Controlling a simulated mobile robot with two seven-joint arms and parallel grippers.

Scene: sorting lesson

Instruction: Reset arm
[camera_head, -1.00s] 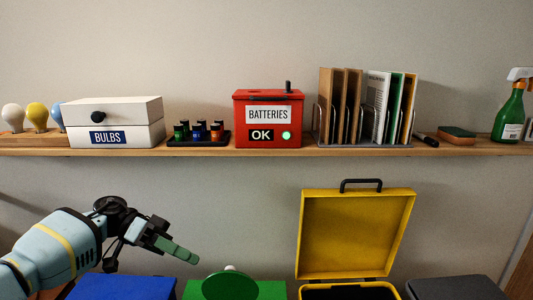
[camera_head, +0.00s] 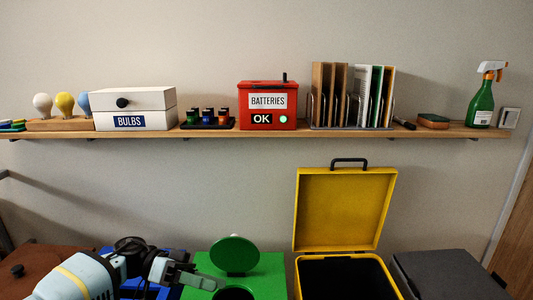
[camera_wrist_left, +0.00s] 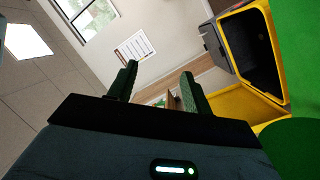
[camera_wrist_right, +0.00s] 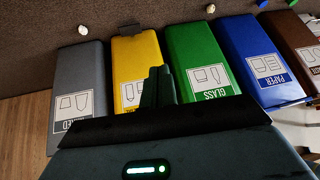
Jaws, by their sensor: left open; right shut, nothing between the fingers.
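My right arm is out of the head view.
The yellow bin (camera_head: 299,230) stands with its lid up. The green bin's round flap (camera_head: 235,253) is raised. A grey bin (camera_head: 445,275) is at the right. The shelf (camera_head: 340,133) above holds a bulbs box (camera_head: 150,122), a red battery box (camera_head: 268,122) and a file rack (camera_head: 350,127).

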